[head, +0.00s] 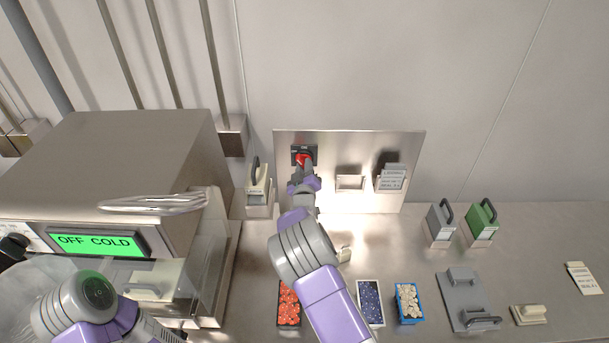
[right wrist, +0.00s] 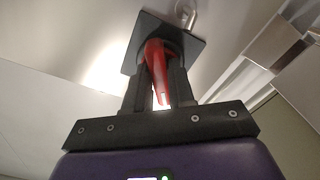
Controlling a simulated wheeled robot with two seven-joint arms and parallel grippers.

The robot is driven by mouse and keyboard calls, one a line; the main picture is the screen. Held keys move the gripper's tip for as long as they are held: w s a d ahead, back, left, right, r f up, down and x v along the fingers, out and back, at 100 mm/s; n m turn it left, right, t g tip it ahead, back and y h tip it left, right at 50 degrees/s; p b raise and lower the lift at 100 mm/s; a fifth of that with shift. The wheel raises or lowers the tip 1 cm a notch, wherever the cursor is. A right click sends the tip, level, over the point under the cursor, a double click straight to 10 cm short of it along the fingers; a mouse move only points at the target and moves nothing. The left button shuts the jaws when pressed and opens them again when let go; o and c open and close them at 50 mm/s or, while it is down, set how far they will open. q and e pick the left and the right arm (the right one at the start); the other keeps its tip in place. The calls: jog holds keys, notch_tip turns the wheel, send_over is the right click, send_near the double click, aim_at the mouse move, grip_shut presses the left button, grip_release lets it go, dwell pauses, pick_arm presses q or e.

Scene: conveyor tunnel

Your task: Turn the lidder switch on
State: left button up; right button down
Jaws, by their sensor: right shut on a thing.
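The lidder switch is a red handle (head: 303,159) on a dark square plate (head: 298,149), fixed to the metal panel (head: 345,140) at the back of the counter. My right gripper (head: 303,170) reaches up to it and is shut on the red handle. In the right wrist view, the red handle (right wrist: 156,62) stands between the two dark fingers (right wrist: 155,85), with the dark plate (right wrist: 178,45) behind it. The handle's far end is partly hidden by the fingers. My left arm shows at the lower left, but its gripper is out of view.
A metal machine (head: 140,150) with a green "OFF COLD" display (head: 97,244) stands at the left. A cream-handled block (head: 259,188) is left of the panel. Trays of red (head: 289,302), blue (head: 370,302) and pale pieces (head: 408,302) lie at the front. Grey (head: 440,222) and green (head: 481,222) holders stand right.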

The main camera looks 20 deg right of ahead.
jog(key=shift+m+b, duration=3.6)
jog(key=shift+b, duration=0.25)
jog(key=shift+r, duration=0.1)
jog(key=c, duration=1)
grip_release()
jog(key=shift+c, duration=0.2)
jog(key=v, duration=0.7)
jog(key=shift+s, duration=0.3)
jog(key=shift+a, duration=0.15)
